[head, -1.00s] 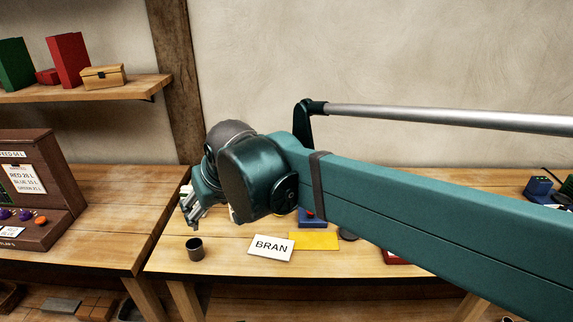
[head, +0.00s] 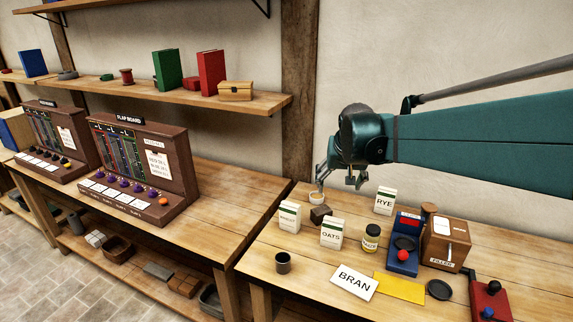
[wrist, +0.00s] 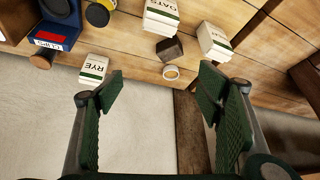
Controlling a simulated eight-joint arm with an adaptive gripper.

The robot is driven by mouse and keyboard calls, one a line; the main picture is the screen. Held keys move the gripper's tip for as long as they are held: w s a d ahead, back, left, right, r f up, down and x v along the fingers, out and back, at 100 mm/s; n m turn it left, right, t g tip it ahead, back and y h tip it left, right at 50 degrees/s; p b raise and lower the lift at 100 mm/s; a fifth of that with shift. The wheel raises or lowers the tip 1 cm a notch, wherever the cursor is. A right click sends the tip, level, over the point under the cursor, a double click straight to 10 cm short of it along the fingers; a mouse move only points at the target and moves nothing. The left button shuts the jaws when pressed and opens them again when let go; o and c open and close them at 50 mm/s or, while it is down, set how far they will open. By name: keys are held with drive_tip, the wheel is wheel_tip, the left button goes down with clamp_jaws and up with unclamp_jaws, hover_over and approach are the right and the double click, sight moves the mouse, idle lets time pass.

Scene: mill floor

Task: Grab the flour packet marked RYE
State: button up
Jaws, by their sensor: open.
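The RYE packet (head: 384,201) is a white packet with a green band, upright at the back of the right-hand table, left of the blue device. It also shows at the upper left in the wrist view (wrist: 94,68). Two similar packets stand to its left: OATS (head: 332,233) and one with a small, hard-to-read label (head: 288,217). My gripper (head: 337,181) is open and empty, above the back of the table and left of the RYE packet. In the wrist view my open fingers (wrist: 160,90) have nothing between them.
A dark block (head: 320,213) and a small pale ring (head: 316,194) lie between the packets and my gripper. A labelled jar (head: 371,238), a blue scale-like device (head: 404,255) and a brown filler box (head: 446,243) stand near the RYE packet. A BRAN card (head: 354,281) lies in front.

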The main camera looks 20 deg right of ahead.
drive_tip(key=w+d+f+m+p, duration=0.1)
drive_tip(key=w+d+p, duration=0.15)
drive_tip(key=d, duration=0.45)
drive_tip(key=w+d+f+m+p, duration=0.1)
drive_tip(key=w+d, duration=0.3)
drive_tip(key=d, duration=0.2)
drive_tip(key=m+g+h+p, duration=0.1)
drive_tip(key=m+g+p, duration=0.1)
drive_tip(key=p, duration=0.1)
hover_over(388, 191)
drive_tip(key=f, duration=0.7)
drive_tip(key=shift+a+f, duration=0.15)
drive_tip(key=shift+a, duration=0.25)
drive_tip(key=f, duration=0.7)
drive_tip(key=shift+d+f, duration=0.15)
drive_tip(key=shift+d, duration=0.15)
drive_tip(key=shift+f, duration=0.45)
drive_tip(key=shift+x, duration=1.3)
